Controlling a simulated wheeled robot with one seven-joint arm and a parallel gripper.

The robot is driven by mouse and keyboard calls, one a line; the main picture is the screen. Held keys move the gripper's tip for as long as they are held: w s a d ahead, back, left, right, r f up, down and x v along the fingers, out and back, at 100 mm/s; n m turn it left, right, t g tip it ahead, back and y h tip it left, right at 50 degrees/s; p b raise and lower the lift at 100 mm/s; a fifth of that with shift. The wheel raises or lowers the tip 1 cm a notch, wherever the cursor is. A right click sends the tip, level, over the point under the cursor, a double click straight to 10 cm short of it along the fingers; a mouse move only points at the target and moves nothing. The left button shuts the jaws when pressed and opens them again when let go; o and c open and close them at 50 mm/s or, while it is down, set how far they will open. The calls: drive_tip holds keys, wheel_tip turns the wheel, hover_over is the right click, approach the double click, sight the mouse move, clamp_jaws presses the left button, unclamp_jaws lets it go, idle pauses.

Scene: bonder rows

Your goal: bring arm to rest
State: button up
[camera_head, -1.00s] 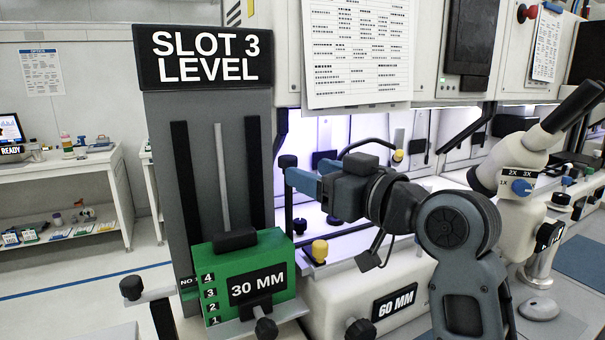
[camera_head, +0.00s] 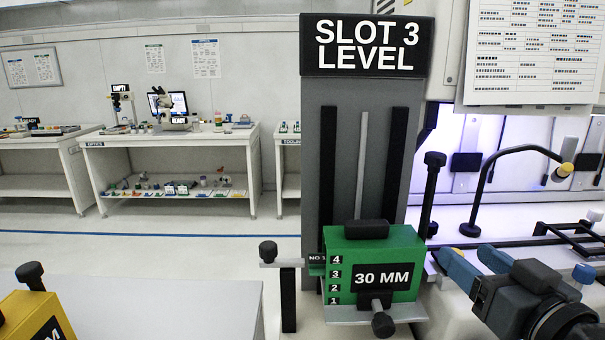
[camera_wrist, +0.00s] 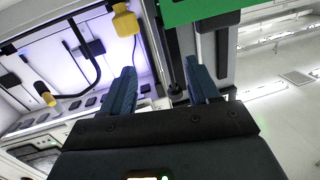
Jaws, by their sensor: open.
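My gripper (camera_head: 478,264) is at the lower right in the head view, with two blue fingers spread apart and nothing between them. It also shows in the wrist view (camera_wrist: 162,88), open and empty. In the head view it is right of the green 30 MM block (camera_head: 405,248) and apart from it. The green block sits at the foot of the grey SLOT 3 LEVEL column (camera_head: 340,150). Part of the green block (camera_wrist: 190,10) shows at the top of the wrist view. My arm behind the wrist is mostly out of the head view.
A lamp on a black curved arm (camera_head: 492,185) stands in the lit bay at right. A yellow block (camera_head: 35,318) is at the lower left, beside a white surface (camera_head: 190,310). Benches with tools (camera_head: 170,140) stand at the back. Open floor (camera_head: 150,240) lies between.

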drive_tip(key=s+f+m+g+h, duration=0.1)
drive_tip(key=s+f+m+h, duration=0.15)
drive_tip(key=s+f, duration=1.4)
drive_tip(key=s+a+r+n+g, duration=0.1)
drive_tip(key=s+a, duration=0.1)
drive_tip(key=s, duration=1.9)
drive_tip(key=shift+s+a+r, duration=0.2)
drive_tip(key=shift+r, duration=0.2)
drive_tip(key=shift+n, duration=0.25)
